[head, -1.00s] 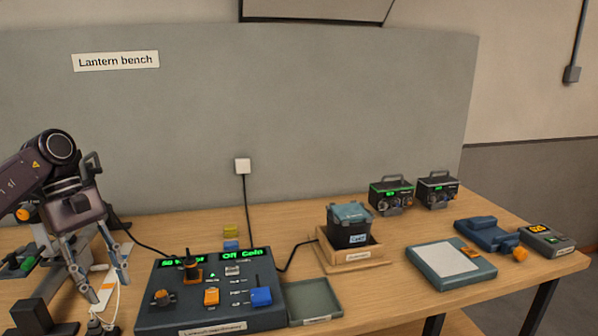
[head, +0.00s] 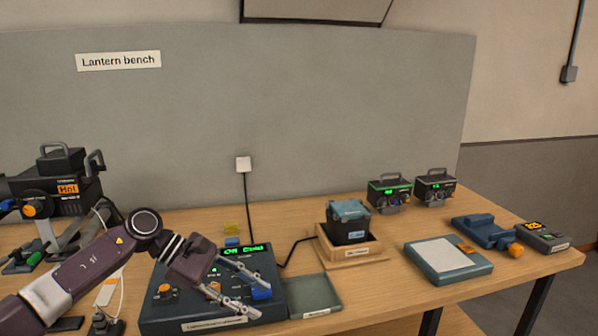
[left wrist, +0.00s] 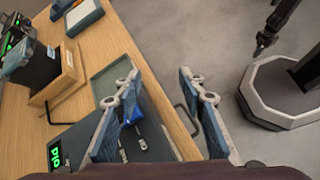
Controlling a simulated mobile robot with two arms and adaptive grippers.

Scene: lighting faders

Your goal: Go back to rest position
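My left gripper (head: 258,288) is open and empty, above the right part of the dark lighting console (head: 190,319) in the head view. In the left wrist view its two fingers (left wrist: 165,112) stand apart with nothing between them. The console carries an orange knob (head: 164,290) and a blue fader cap (head: 261,291), and its green display shows part of a text. My gripper and arm hide much of its middle. The blue cap also shows behind a finger in the left wrist view (left wrist: 135,108).
A green tray (head: 316,296) lies right of the console. A dark box (head: 347,225) sits in a wooden holder behind it. Two small devices (head: 389,191) stand farther back. A device marked "Hot" (head: 68,188) stands at the left. The table's front edge is near the gripper.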

